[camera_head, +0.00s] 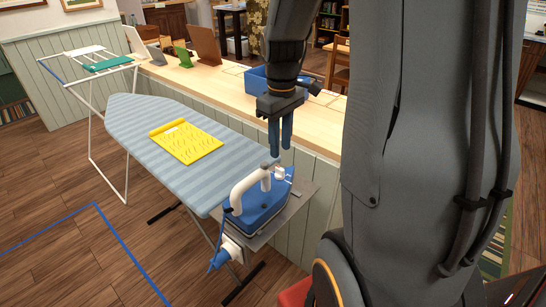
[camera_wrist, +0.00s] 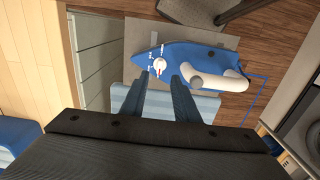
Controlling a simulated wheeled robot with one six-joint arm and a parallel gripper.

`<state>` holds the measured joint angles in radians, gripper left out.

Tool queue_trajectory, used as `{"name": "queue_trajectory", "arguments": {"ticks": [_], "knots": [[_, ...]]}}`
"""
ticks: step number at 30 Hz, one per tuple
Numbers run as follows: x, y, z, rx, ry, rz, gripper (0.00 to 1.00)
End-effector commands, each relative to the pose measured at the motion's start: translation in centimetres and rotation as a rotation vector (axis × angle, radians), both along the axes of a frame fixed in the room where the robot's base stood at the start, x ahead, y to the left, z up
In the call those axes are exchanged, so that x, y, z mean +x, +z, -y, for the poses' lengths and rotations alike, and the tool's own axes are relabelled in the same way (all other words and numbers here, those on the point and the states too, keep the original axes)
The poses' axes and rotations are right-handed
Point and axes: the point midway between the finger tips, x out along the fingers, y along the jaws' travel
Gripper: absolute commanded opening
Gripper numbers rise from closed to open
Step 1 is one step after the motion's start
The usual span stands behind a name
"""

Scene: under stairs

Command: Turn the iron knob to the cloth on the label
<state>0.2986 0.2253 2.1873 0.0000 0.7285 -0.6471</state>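The blue iron (camera_head: 262,209) with a white handle rests on a grey plate at the near end of the ironing board. Its white round knob (camera_wrist: 159,65) shows in the wrist view, with small white marks (camera_wrist: 153,48) around it on the blue body. The marks are too small to read, so I cannot tell which is the cloth. My gripper (camera_head: 280,153) points down just above the knob end of the iron. In the wrist view its two fingers (camera_wrist: 157,82) are apart, with the knob showing in line with the gap. I cannot see contact with the knob.
A yellow mat (camera_head: 186,142) lies on the striped ironing board (camera_head: 127,112). A wooden counter (camera_head: 215,90) runs behind it, with a blue bin (camera_head: 256,80) on it. A drying rack (camera_head: 92,75) stands at the left. Blue tape marks the floor.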

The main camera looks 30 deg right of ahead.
Motion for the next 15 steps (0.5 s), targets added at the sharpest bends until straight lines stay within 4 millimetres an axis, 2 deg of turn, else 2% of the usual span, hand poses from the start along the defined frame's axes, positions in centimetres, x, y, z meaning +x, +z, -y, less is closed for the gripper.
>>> {"name": "queue_trajectory", "arguments": {"ticks": [15], "knots": [[-0.2,-6.4,0.0,0.001,0.000,-0.004,0.28]]}}
